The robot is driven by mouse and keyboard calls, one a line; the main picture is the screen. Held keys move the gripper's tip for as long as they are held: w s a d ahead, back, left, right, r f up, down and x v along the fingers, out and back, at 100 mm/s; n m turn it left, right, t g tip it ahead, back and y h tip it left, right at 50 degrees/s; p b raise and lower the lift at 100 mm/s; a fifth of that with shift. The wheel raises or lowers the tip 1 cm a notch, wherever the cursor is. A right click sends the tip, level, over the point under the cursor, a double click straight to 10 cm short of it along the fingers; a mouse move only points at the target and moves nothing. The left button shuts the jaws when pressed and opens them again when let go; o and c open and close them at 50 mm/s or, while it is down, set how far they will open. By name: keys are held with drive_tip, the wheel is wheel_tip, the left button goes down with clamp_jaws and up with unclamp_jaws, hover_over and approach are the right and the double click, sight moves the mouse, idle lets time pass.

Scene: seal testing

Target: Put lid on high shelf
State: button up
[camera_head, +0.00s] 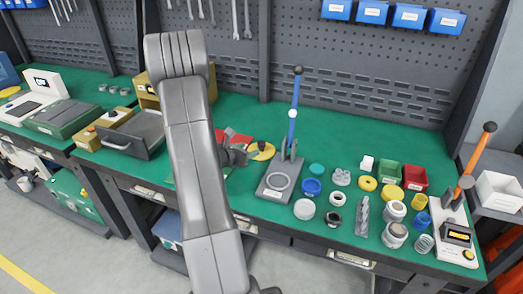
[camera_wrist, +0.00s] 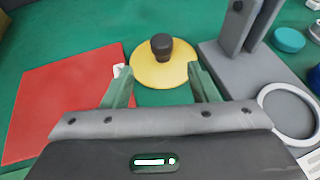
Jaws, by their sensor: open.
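A round yellow lid (camera_wrist: 150,72) with a dark knob lies on the green bench top. In the wrist view it is just beyond my gripper (camera_wrist: 158,72), between the fingertips in the picture. My gripper is open, with nothing held between its fingers. In the head view the lid (camera_head: 264,153) is partly hidden by my gripper (camera_head: 238,156), which is at its left. I cannot make out which surface is the high shelf.
A red sheet (camera_wrist: 62,105) lies left of the lid. A grey press (camera_head: 270,190) with a blue lever stands close on its right. Several small parts and a red bin (camera_head: 414,178) crowd the bench's right side. A pegboard (camera_head: 300,75) with blue bins (camera_head: 372,11) rises behind.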

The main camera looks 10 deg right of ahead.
sight(259, 145)
drive_tip(key=x, duration=0.4)
drive_tip(key=shift+d+p, duration=0.1)
drive_tip(key=shift+p, duration=0.25)
drive_tip(key=shift+p+x, duration=1.05)
drive_tip(key=shift+x, duration=1.6)
drive_tip(key=shift+d+r, duration=0.1)
drive_tip(key=shift+r, duration=0.05)
drive_tip(key=shift+c, duration=0.2)
drive_tip(key=c, duration=1.1)
clamp_jaws()
drive_tip(key=shift+r, duration=0.2)
